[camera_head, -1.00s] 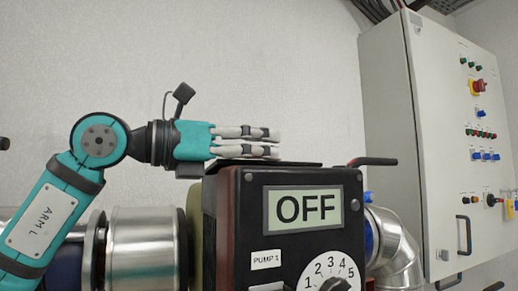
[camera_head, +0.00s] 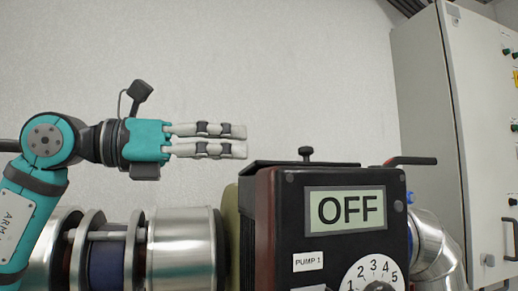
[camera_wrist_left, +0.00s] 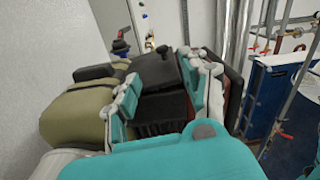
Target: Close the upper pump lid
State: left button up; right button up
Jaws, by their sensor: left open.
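The pump box (camera_head: 280,225) is dark, with an OFF display (camera_head: 345,208) and a numbered dial (camera_head: 370,275). Its black upper lid (camera_head: 335,164) lies about flat across the top, with a small dark knob (camera_head: 306,154) standing up. In the left wrist view the lid (camera_wrist_left: 153,72) is a black plate beyond dark ribs; I cannot tell whether it is fully seated. My left gripper (camera_head: 246,141) is open and empty, left of the knob and above the lid's left end, apart from it. Its spread fingers (camera_wrist_left: 165,82) flank the lid in the left wrist view. My right gripper is not in view.
Metal pipes (camera_head: 185,250) run left of the pump box, below my left arm. A dark handle with a red part (camera_head: 410,161) sticks out right of the lid. A grey control cabinet (camera_head: 425,110) stands at the right. The wall space above the lid is clear.

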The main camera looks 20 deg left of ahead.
pick_arm(q)
jog(key=shift+s+a, duration=0.4)
jog(key=shift+a, duration=0.15)
